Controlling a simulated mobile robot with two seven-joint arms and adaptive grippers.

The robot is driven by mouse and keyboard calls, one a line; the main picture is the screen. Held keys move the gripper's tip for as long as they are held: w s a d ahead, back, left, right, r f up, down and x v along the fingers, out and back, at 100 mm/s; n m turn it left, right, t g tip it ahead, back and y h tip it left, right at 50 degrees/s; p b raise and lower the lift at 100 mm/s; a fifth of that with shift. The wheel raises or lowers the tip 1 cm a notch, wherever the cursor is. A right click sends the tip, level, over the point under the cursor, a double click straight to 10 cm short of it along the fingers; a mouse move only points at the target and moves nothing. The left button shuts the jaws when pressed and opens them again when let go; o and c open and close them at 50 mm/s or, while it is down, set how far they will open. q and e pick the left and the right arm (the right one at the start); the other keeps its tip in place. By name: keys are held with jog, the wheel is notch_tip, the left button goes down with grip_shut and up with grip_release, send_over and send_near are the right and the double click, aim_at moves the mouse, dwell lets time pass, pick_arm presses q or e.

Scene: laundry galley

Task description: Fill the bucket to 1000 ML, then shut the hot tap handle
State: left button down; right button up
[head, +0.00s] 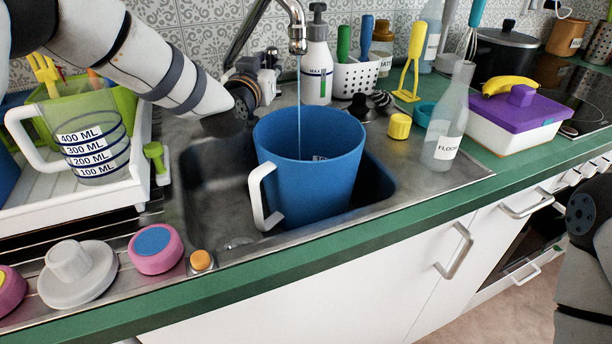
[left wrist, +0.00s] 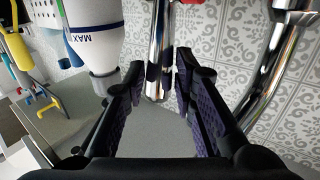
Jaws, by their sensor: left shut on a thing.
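The blue bucket (head: 310,165) with a white handle stands upright in the sink (head: 205,190). A thin stream of water falls into it from the chrome tap spout (head: 297,38). A small pale label shows on its inner wall; the reading and the water level cannot be made out. My left gripper (head: 268,62) is behind the bucket at the tap's base. In the left wrist view, its fingers close on an upright chrome tap handle (left wrist: 158,60); whether it is the hot one cannot be read. My right arm is at the right edge, its gripper out of view.
A soap bottle (head: 317,65) and a white holder (head: 355,75) stand right of the tap. A measuring jug (head: 95,150) sits in the rack at left. A glass bottle (head: 446,125) and purple-lidded box (head: 515,115) stand at right. Pink-rimmed pucks lie at front left.

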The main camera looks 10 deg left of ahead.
pick_arm(q)
jog(key=shift+d+r, duration=0.2)
jog(key=shift+r, duration=0.2)
jog(key=shift+w+a, duration=0.25)
jog(key=shift+w, duration=0.2)
jog(key=c, duration=1.4)
grip_release()
jog(key=shift+w+r, duration=0.15)
jog(key=shift+o, duration=0.2)
jog(key=shift+a+f, duration=0.1)
jog(key=shift+f, duration=0.1)
jog(key=shift+s, duration=0.25)
jog(key=s, duration=1.1)
jog(key=shift+s, duration=0.3)
